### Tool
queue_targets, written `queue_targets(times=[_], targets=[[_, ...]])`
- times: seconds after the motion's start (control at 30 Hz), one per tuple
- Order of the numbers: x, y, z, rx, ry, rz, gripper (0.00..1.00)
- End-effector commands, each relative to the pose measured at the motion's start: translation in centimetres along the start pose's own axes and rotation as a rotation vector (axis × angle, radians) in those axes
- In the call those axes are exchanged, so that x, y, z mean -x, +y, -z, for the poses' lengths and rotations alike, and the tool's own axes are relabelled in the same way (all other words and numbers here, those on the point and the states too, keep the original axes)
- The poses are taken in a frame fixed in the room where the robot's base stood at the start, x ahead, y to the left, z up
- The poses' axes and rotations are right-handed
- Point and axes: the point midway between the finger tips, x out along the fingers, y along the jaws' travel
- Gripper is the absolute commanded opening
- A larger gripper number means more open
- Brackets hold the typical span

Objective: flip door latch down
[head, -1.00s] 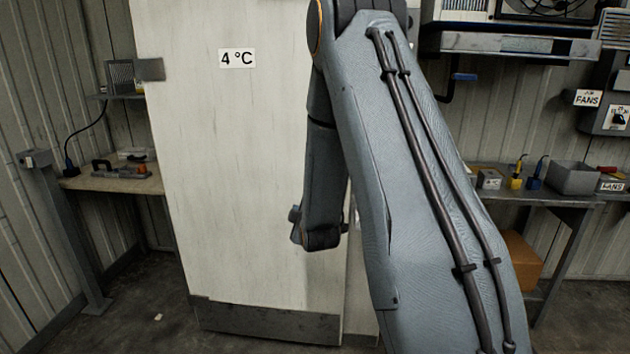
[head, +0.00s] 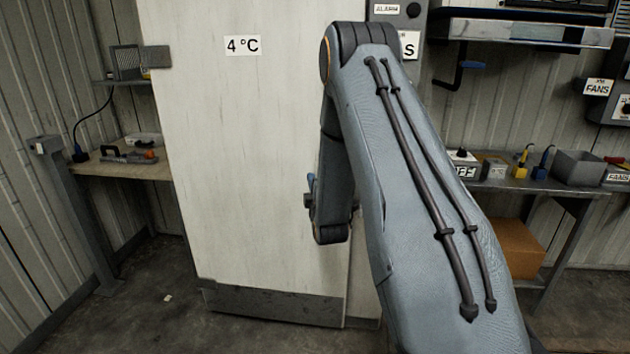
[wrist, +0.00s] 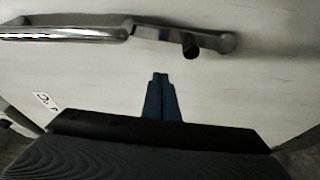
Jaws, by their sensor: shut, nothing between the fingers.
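The white door (head: 240,150) with a "4 °C" label fills the middle of the head view and looks closed. A metal latch handle (wrist: 65,33) lies across the top of the wrist view, with its bar running left from a mount near the right end. A short dark peg (wrist: 190,47) sticks out by the mount. My gripper (wrist: 160,76) shows blue fingers, shut and empty, pointing at the door face just below the latch in that picture. A gap in the picture separates the fingertips from the handle. In the head view my arm hides the latch.
A workbench (head: 490,186) with small tools and a grey bin (head: 578,168) stands at right, with a cardboard box (head: 515,248) beneath. A small bench (head: 95,169) and grey post (head: 75,215) stand at left. The floor before the door is clear.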

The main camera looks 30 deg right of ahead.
Motion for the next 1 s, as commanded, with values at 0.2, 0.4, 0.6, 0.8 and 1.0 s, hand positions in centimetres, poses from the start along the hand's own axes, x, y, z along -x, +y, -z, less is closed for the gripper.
queue_targets(times=[0.2,0.4,0.6,0.8,1.0], targets=[[-4.3,0.2,0.0,0.0,0.0,-0.002,0.0],[-7.3,0.1,-0.6,0.0,-0.003,0.002,0.0],[-6.3,0.1,-3.1,0.0,-0.002,0.002,0.0],[-6.1,0.1,-3.7,0.0,0.0,0.0,0.0],[-6.1,0.0,-3.8,0.0,0.0,0.0,0.0]])
